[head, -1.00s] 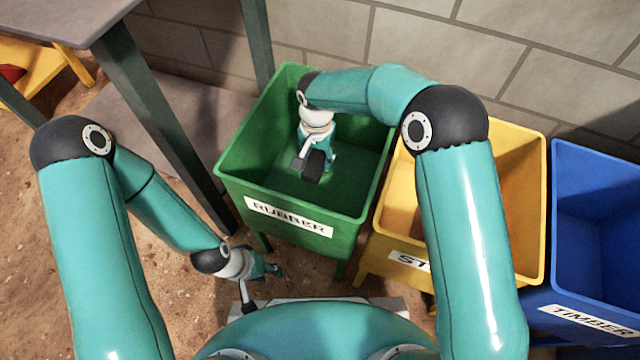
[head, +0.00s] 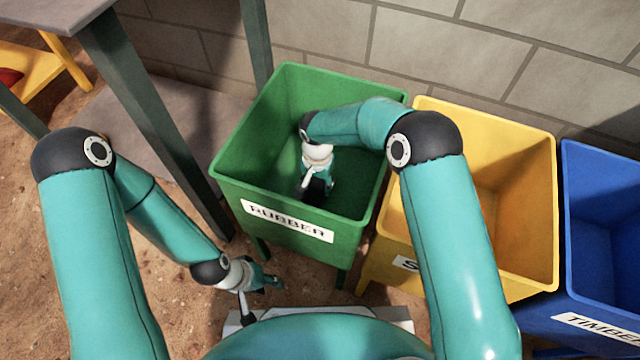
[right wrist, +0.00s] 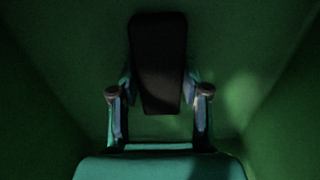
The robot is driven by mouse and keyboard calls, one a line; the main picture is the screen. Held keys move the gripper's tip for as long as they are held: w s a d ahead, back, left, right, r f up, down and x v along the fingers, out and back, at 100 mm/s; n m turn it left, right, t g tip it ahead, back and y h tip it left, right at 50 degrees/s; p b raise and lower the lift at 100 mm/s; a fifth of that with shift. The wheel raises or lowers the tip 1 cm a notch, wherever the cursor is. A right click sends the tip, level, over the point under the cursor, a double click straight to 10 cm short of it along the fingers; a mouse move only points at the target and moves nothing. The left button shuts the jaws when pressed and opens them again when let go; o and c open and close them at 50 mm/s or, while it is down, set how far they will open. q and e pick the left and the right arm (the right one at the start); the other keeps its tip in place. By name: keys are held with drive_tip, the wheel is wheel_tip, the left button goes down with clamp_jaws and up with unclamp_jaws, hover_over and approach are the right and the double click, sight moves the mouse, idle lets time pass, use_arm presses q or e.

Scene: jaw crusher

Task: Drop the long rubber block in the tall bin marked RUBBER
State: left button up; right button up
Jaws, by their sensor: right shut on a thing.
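The green bin (head: 225,190) marked RUBBER stands in front of me, left of the yellow bin. My right gripper (head: 318,190) is inside it, pointing down, below the rim. In the right wrist view my right gripper (right wrist: 160,108) is shut on the long dark rubber block (right wrist: 158,55), with green bin walls around it. In the head view the block is mostly hidden by the gripper. Whether the block touches the bin floor cannot be told. My left gripper (head: 272,282) hangs empty outside the bin, low at its front left; its fingers are too small to read.
The yellow bin (head: 540,210) stands right of the green one, and the blue bin (head: 600,190) right of that. A grey table (head: 60,12) with dark legs stands at the left. A block wall (head: 500,60) closes the back.

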drive_tip(key=shift+f, duration=0.15)
drive_tip(key=o, duration=1.3)
drive_tip(key=shift+c, duration=0.2)
wheel_tip(320, 180, up, 12)
drive_tip(key=p, duration=0.4)
drive_tip(key=shift+r, duration=0.2)
